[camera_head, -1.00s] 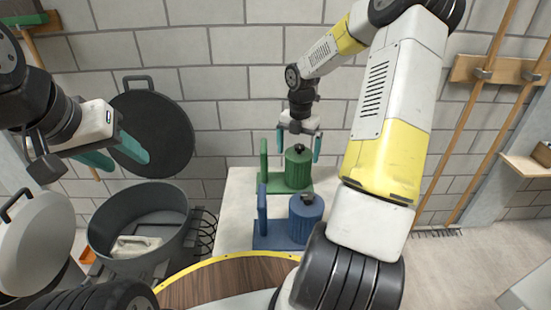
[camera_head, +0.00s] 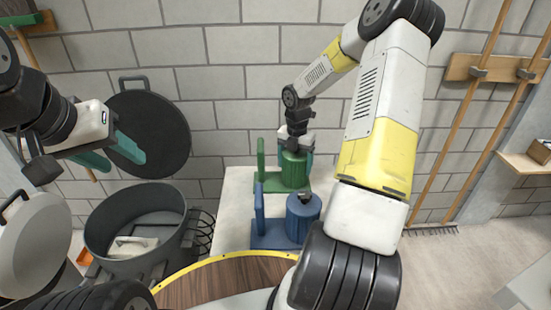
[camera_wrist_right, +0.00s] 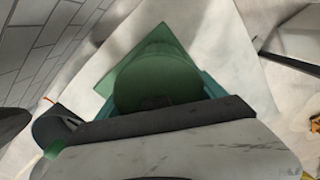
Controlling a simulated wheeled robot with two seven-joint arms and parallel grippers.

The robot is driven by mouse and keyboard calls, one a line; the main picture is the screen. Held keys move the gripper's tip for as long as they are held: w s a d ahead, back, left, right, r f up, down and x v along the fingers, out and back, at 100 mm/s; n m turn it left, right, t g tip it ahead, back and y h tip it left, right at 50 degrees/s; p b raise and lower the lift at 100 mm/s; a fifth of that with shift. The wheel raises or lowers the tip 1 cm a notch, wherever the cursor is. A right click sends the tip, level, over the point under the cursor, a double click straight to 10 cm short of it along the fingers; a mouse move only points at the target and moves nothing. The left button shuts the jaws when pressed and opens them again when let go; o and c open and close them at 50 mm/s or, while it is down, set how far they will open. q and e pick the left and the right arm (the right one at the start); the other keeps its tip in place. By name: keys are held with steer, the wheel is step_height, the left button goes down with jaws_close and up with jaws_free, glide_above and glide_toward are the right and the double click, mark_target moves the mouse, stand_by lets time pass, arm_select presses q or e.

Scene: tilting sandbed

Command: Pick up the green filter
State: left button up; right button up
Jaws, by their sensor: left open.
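The green filter (camera_head: 295,170) is a ribbed green canister. It stands upright on a green stand (camera_head: 261,165) at the back of the pale table. My right gripper (camera_head: 296,158) is down over its top, with the teal fingers on either side of it. In the right wrist view the filter (camera_wrist_right: 155,75) fills the space between the fingers. Whether they press on it cannot be told. My left gripper (camera_head: 112,155) is open and empty at the left, above the dark pot.
A blue canister (camera_head: 302,220) on a blue stand (camera_head: 259,215) is nearer on the table (camera_head: 235,210). A grey pot (camera_head: 105,222) stands at the left, with a round dark lid (camera_head: 150,130) against the wall behind. A round wooden top (camera_head: 215,278) is in front.

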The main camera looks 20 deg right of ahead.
steer(key=c, duration=0.7)
steer(key=shift+r, duration=0.15)
